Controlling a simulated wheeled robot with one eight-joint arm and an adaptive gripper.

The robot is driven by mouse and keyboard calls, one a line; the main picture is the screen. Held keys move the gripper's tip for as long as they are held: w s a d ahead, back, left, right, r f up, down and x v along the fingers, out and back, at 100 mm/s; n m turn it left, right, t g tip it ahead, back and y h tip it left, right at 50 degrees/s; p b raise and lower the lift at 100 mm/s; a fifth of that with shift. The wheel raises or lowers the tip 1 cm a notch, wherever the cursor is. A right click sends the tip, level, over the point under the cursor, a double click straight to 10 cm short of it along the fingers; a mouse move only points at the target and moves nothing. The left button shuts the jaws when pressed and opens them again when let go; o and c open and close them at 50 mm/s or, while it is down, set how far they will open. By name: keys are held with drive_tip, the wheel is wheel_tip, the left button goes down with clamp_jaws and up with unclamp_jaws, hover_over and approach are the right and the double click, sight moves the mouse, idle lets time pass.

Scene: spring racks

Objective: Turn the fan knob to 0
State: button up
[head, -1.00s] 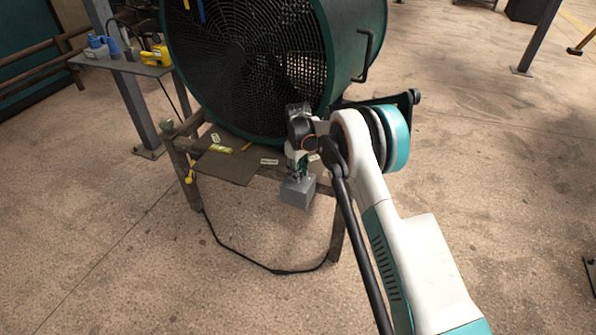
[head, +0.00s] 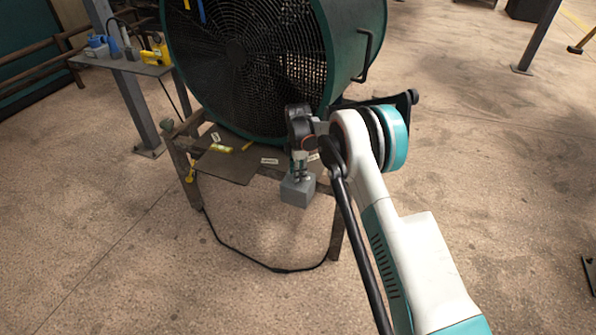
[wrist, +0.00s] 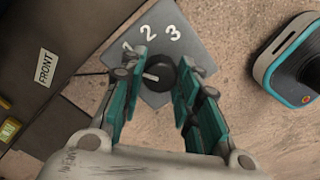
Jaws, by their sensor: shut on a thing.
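The fan knob (wrist: 161,72) is a black round knob with a white pointer mark, on a grey control box (wrist: 188,52) that also shows in the head view (head: 294,196). White numerals 1, 2 and 3 show above the knob; no 0 can be seen, and the left finger covers part of the box's left side. My gripper (wrist: 163,64) is shut on the knob, one finger on each side. In the head view my gripper (head: 300,179) reaches down onto the box. The large green fan (head: 270,70) stands behind.
The fan rests on a metal stand with a brown plate (head: 228,167) carrying labels. A FRONT label (wrist: 46,67) shows in the wrist view. A black cable (head: 250,258) runs along the floor below. A side shelf (head: 128,62) with tools stands at left.

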drive_tip(key=n, duration=0.5)
drive_tip(key=shift+n, duration=0.4)
idle(0.4)
drive_tip(key=o, duration=1.1)
wheel_tip(320, 180, up, 12)
